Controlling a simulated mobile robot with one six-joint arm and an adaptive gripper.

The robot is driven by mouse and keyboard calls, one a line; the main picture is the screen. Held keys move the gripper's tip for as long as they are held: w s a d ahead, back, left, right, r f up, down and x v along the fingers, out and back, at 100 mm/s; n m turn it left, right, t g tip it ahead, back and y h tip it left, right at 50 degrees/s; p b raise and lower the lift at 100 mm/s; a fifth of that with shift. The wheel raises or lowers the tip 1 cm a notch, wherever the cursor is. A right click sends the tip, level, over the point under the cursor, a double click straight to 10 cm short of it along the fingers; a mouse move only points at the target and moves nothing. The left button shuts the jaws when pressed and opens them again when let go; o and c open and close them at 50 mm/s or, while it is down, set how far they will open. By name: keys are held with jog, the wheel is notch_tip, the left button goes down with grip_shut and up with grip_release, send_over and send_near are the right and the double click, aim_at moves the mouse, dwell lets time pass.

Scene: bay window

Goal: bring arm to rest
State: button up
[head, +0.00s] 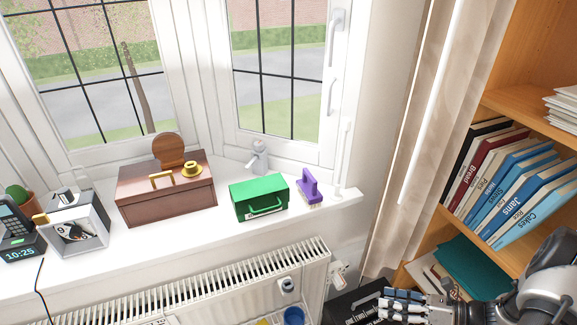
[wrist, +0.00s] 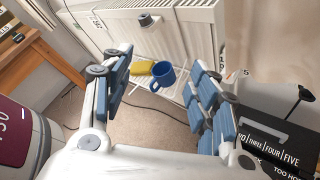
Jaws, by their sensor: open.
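My gripper (head: 388,305) is at the lower right in the head view, low in front of the bookcase and to the right of the radiator. In the wrist view my gripper (wrist: 160,65) shows its two blue-padded fingers spread wide apart. It is open, with nothing held between the fingers. Beyond the fingers, a blue mug (wrist: 163,78) and a yellow sponge-like block (wrist: 139,68) sit on a white wire rack by the radiator, apart from the fingers.
The radiator (head: 190,292) runs under the white windowsill (head: 150,245). On the sill stand a brown box (head: 165,195), a green case (head: 258,197) and a purple brush (head: 309,187). A wooden bookcase (head: 535,104) with books is at the right. A black box (wrist: 262,135) stands beside my gripper.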

jog(key=s+a+r+n+g+h, duration=0.25)
jog(key=a+r+n, duration=0.45)
jog(key=r, duration=0.4)
jog(key=s+a+r+n+g+h, duration=0.2)
jog(key=a+r+n+g+h, duration=0.2)
jog(key=r+n, duration=0.55)
jog(key=s+a+r+n+t+h, duration=0.4)
jog(key=s+r+n+h, duration=0.2)
jog(key=s+r+n, duration=0.4)
jog(key=shift+s+r+n+t, duration=0.35)
jog(key=shift+s+n, duration=0.4)
jog(key=shift+n, duration=1)
jog(key=shift+h, duration=0.25)
